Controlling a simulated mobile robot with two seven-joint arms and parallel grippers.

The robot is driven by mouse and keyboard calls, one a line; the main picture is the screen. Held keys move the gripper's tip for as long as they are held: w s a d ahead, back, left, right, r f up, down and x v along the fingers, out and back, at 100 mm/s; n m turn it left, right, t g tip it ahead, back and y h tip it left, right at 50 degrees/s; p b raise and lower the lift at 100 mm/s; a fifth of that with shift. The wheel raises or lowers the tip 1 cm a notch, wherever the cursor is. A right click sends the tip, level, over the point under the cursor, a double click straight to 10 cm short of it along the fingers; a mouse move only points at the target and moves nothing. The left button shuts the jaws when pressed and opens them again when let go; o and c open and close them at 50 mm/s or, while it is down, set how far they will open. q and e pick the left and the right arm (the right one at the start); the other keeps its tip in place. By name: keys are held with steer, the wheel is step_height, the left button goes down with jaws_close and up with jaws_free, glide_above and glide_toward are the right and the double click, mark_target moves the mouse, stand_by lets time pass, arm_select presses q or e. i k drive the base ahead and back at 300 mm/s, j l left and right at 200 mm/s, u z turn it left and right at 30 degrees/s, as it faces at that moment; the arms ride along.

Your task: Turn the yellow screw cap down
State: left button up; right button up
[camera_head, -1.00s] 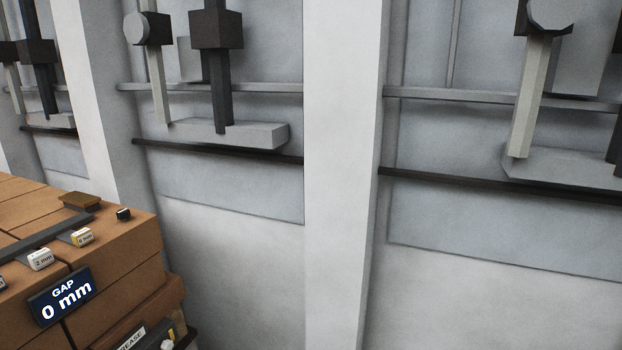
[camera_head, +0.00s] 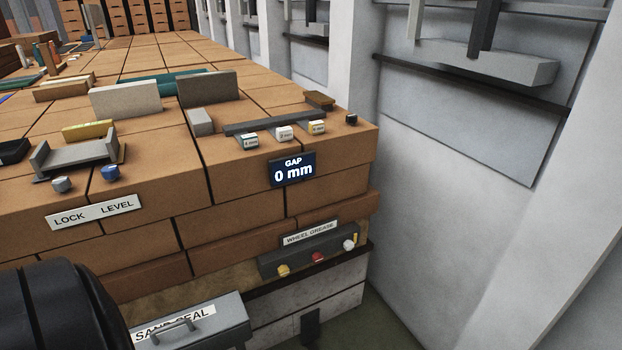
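A small yellow screw cap (camera_head: 283,270) sits at the left on the front of a dark grey box with a "WHEEL GREASE" label (camera_head: 310,233). A red cap (camera_head: 318,258) is in the middle of the same box, and a white cap (camera_head: 349,245) is at its right end. The yellow cap is too small to tell how far it is screwed in. Neither of my grippers is in view. A black rounded part at the bottom left is probably my own arm, and no fingers show on it.
The grease box is set low in the brick stack (camera_head: 240,240), under a "GAP 0 mm" sign (camera_head: 293,169). A grey "SAND SEAL" box (camera_head: 190,325) with a handle juts out below left. Grey wall panels (camera_head: 450,150) stand at the right, with open floor between.

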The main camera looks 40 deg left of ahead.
mark_target(282, 270)
steer(key=u, duration=1.1)
